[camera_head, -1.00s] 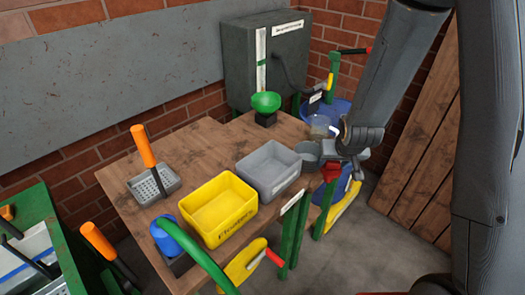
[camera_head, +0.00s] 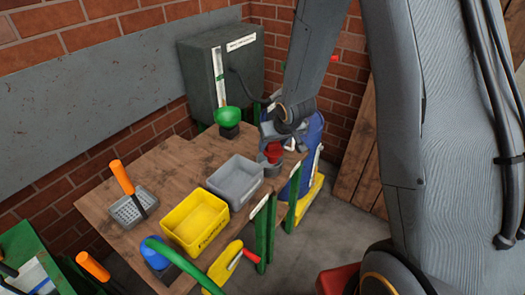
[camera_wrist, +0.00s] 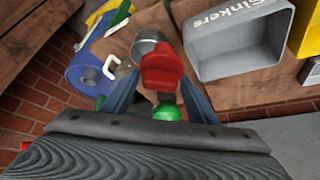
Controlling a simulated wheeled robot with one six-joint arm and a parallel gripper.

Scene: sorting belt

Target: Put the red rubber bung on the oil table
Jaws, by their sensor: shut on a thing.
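My gripper (camera_head: 284,138) is shut on the red rubber bung (camera_head: 274,152), at the right end of the wooden table (camera_head: 185,150). In the wrist view the bung (camera_wrist: 162,68) sits between the two fingers of my gripper (camera_wrist: 160,92). A round grey cup (camera_head: 270,168) is just below the bung in the head view and partly hidden by it. The cup also shows behind the bung in the wrist view (camera_wrist: 147,40). Whether the bung touches the cup cannot be told. No label marks the table as the oil table.
A grey tub (camera_head: 236,178) labelled "Sinkers" and a yellow tub (camera_head: 195,222) stand left of the cup. A blue drum (camera_head: 312,150) is beyond the table's right end. Bare wood lies at the table's back left.

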